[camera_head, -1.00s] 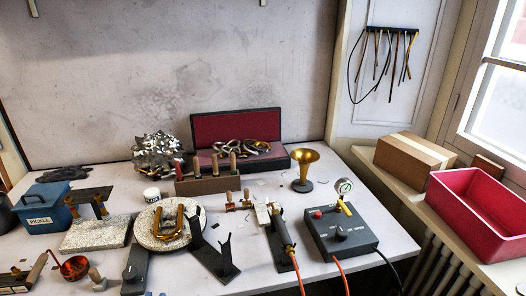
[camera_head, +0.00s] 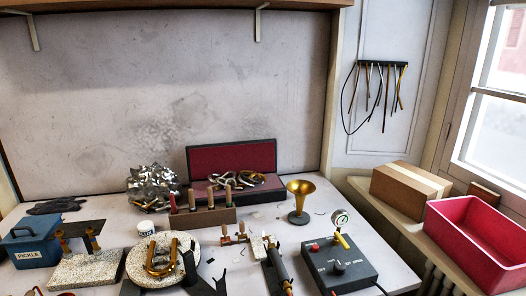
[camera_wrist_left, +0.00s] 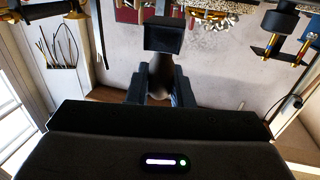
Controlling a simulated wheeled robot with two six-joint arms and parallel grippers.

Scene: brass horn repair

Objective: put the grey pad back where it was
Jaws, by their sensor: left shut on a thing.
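In the left wrist view my left gripper (camera_wrist_left: 161,92) shows its two dark fingers shut on a dull grey thing (camera_wrist_left: 160,72), which I take to be the grey pad. Only a small part of it shows between the fingers; the rest is hidden. A dark block (camera_wrist_left: 163,36) shows just beyond the fingertips, and I cannot tell whether it touches the pad. My right gripper is in neither view.
The bench holds a blue pickle box (camera_head: 30,247), a round pad with brass tubes (camera_head: 134,262), a tool block (camera_head: 203,218), a brass bell (camera_head: 300,188) on a stand and a dark control box (camera_head: 340,268). A red bin (camera_head: 462,245) stands at right.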

